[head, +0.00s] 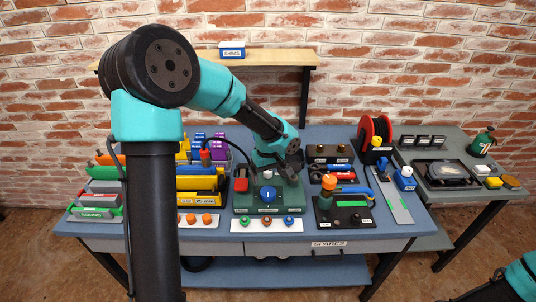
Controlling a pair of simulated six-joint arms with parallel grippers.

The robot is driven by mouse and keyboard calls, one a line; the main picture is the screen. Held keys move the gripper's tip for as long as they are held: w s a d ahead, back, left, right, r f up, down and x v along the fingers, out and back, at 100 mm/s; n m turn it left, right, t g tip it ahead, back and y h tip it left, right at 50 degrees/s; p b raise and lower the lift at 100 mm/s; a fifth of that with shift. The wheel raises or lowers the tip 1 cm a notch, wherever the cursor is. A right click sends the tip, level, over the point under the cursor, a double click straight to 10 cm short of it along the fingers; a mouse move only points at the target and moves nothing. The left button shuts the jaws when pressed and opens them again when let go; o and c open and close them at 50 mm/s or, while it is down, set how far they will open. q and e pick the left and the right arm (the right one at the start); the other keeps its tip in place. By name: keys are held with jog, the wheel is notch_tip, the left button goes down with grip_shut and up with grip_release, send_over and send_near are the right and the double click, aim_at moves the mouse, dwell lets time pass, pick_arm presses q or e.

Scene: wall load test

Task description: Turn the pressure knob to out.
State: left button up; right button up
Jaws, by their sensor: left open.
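A green panel (241,207) stands on the blue bench. On it is a round blue knob (268,195) with a pale mark, which looks like the pressure knob. Its labels are too small to read, so I cannot tell its setting. A white round part (267,174) sits just behind the knob, and a red part (241,181) stands at the panel's left. My left gripper (289,173) is open above the back right of the panel, apart from the blue knob. Its fingers are small and partly hidden by its own wrist. Only part of my right arm shows at the bottom right corner.
Yellow bins (199,184) stand left of the panel. A black board (343,214) with an orange-topped part stands at right. A red reel (374,132) stands behind right.

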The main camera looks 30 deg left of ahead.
pick_arm(q)
notch_tip(320, 180, up, 8)
jog(key=shift+r, duration=0.15)
dwell(0.6)
